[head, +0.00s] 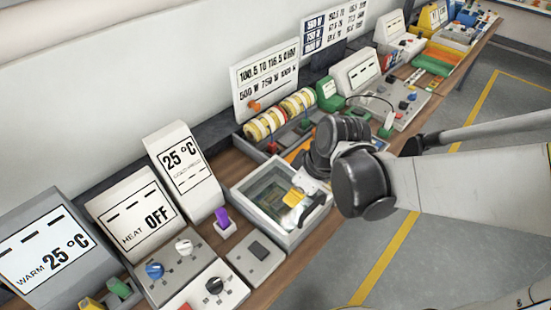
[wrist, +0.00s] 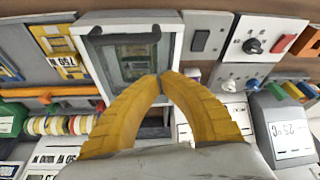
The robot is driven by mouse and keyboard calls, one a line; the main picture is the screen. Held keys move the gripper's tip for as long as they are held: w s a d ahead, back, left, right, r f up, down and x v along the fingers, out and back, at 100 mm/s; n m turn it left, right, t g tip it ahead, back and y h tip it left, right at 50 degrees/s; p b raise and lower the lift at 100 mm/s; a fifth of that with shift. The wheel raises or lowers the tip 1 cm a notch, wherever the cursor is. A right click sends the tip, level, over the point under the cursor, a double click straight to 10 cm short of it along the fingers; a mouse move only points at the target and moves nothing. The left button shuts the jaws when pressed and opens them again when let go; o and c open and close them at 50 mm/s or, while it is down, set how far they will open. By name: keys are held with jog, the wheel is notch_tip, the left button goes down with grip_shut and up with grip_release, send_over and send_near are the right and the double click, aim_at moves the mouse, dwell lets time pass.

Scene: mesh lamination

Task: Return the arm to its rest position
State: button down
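My gripper (wrist: 161,80) has two curved yellow fingers whose tips meet in the wrist view, with nothing visible between them. In the head view my gripper (head: 293,198) shows only as a small yellow patch over the grey box with a clear window (head: 243,192); my dark wrist joints hide the rest. My arm comes in from the right and reaches over the bench. The windowed box also lies under the fingertips in the wrist view (wrist: 88,40); the height gap cannot be told.
Left of the box stand display panels reading OFF (head: 147,210) and 25 °C (head: 182,165), and a purple-handled switch (head: 223,222). Behind are striped rolls (head: 280,115) and a white sign (head: 265,84). The grey floor (head: 420,260) in front of the bench is clear.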

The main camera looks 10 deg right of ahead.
jog(key=s+d+r+m+t+h+b, duration=0.2)
jog(key=s+d+r+m+t+b, duration=0.2)
jog(key=m+b, duration=0.3)
jog(key=shift+d+m+t+h, duration=0.3)
jog(key=shift+d+m, duration=0.2)
jog(key=shift+m, duration=0.5)
